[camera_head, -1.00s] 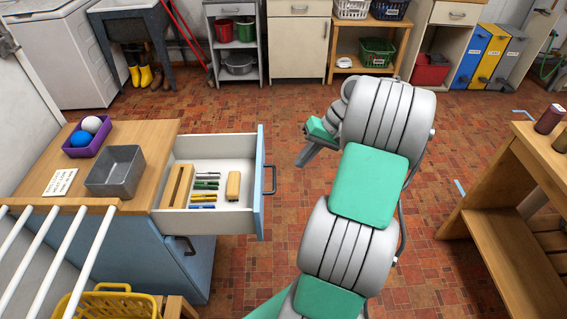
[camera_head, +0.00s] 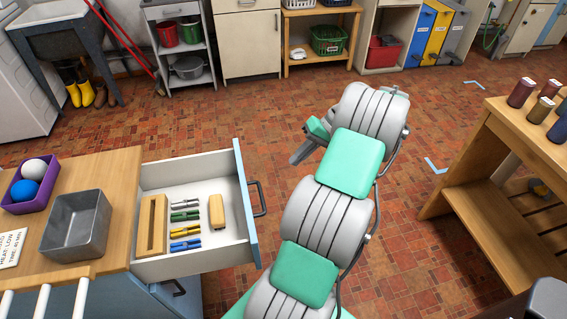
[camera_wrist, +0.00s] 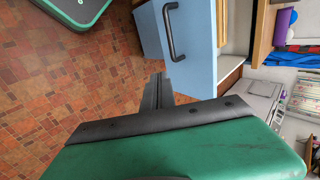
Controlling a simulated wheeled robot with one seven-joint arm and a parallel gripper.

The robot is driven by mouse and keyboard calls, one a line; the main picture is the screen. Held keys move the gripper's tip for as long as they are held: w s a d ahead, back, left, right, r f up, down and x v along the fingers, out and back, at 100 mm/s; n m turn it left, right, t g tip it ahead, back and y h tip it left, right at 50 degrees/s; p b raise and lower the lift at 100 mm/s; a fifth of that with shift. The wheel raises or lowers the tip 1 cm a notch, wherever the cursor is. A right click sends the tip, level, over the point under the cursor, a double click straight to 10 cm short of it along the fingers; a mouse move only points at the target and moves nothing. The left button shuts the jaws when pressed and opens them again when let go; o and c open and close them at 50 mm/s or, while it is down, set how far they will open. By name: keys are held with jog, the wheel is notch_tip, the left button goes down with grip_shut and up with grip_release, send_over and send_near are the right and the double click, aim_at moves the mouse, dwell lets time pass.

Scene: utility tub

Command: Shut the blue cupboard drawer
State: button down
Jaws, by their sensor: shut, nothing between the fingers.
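The blue cupboard drawer (camera_head: 247,205) stands pulled well out to the right of the wooden-topped cupboard, its white inside showing. A dark handle (camera_head: 260,197) is on its blue front. In the wrist view the drawer front (camera_wrist: 200,50) and handle (camera_wrist: 171,32) fill the upper middle, beyond my fingers. My gripper (camera_head: 298,156) is shut and empty, to the right of the drawer front and apart from it. Its dark fingers also show in the wrist view (camera_wrist: 154,90).
A grey metal tin (camera_head: 75,228) and a purple tray (camera_head: 28,192) with two balls sit on the cupboard top. A wooden bench (camera_head: 470,190) with spools stands at the right. Shelves and cabinets line the back. The tiled floor between is clear.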

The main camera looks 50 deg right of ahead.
jog(key=w+a+r+b+x, duration=0.1)
jog(key=b+x, duration=0.2)
jog(key=x, duration=0.8)
jog(key=shift+a, duration=0.25)
jog(key=shift+w+r, duration=0.1)
jog(key=shift+r, duration=0.05)
